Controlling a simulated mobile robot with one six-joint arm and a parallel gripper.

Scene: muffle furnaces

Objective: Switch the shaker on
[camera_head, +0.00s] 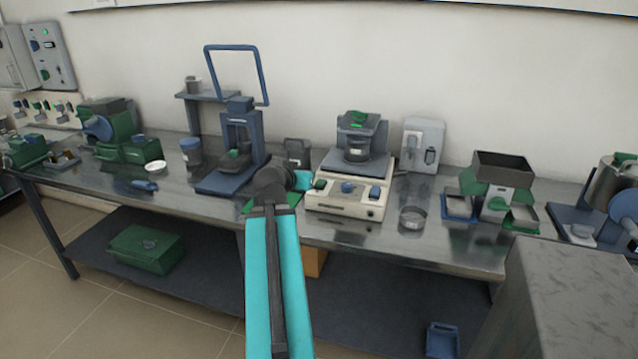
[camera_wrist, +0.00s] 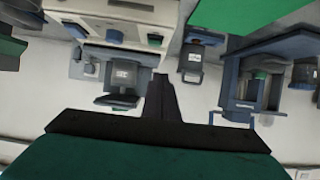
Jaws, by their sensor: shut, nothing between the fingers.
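The shaker is the unit with the cream base (camera_head: 346,205) in the middle of the bench, with a jar (camera_head: 357,149) on its blue-grey platform. Its front panel carries a green switch (camera_head: 320,184), a blue knob (camera_head: 347,187) and a blue switch (camera_head: 375,192).
A blue press-like stand (camera_head: 240,140) is left of the shaker. A grey wall box (camera_head: 423,144) stands behind it on the right. A glass dish (camera_head: 411,218) sits right of its front. A grey block (camera_head: 565,300) fills the lower right.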

